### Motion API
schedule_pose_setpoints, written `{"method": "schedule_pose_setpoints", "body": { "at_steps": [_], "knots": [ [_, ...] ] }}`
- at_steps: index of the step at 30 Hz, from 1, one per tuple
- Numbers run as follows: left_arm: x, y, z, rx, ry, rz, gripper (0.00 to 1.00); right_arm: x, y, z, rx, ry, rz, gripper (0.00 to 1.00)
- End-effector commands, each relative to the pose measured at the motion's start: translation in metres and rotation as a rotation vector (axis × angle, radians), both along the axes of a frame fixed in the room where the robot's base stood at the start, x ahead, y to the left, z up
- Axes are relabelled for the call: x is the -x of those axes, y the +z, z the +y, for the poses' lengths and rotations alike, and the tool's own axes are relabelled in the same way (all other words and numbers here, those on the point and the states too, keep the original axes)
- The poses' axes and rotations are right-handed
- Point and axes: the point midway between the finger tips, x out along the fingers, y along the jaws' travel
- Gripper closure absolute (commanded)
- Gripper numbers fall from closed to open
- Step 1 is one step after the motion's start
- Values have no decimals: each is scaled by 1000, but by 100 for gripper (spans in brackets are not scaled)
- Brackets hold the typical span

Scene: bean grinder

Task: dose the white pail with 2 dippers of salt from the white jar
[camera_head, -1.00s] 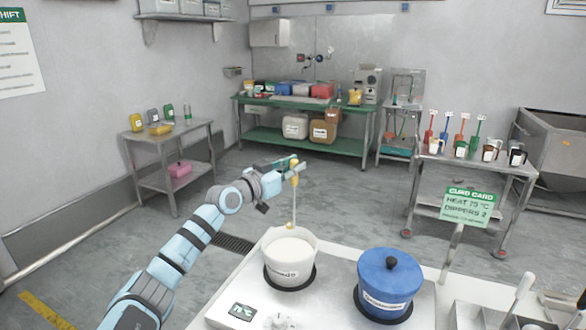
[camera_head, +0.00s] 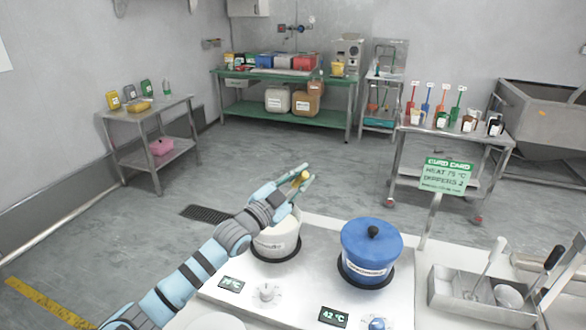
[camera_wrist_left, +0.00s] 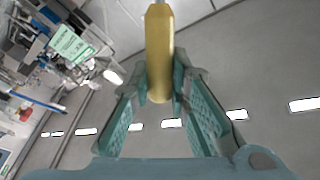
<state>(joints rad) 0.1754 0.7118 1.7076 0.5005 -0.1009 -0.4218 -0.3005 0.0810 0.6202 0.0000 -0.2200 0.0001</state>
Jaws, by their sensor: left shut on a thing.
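The white pail (camera_head: 277,240) stands on a black ring on the white stove top, partly hidden behind my left gripper and wrist. My left gripper (camera_head: 303,178) is over the pail, shut on a yellow-handled tool (camera_head: 296,180). In the wrist view the yellow handle (camera_wrist_left: 160,50) sits between the teal fingers (camera_wrist_left: 160,95). The tool's lower end is hidden, so I cannot tell if it is in the pail. A metal tray (camera_head: 470,300) at the right holds a white-handled utensil (camera_head: 492,258). I cannot identify a white jar. My right gripper is out of view.
A blue lidded pot (camera_head: 371,252) stands to the right of the pail. Displays read about 75 °C (camera_head: 231,284) and 42 °C (camera_head: 333,317), above or beside knobs. A green curd card (camera_head: 446,175) reads heat 75 °C, dippers 2. A white round thing (camera_head: 215,321) shows at the bottom edge.

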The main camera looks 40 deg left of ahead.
Motion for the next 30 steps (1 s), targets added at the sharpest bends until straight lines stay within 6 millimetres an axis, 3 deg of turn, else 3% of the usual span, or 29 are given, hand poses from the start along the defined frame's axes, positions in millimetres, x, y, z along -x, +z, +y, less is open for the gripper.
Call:
{"method": "schedule_pose_setpoints", "body": {
  "at_steps": [1, 10, 30],
  "knots": [
    [1, -12, -5, -28, -2, -11, 100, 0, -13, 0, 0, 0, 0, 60],
    [10, -39, -33, -222, -1, -70, 100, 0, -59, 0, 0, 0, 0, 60],
    [16, -81, -51, -447, -1, -140, 100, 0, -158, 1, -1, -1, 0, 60]
  ]
}}
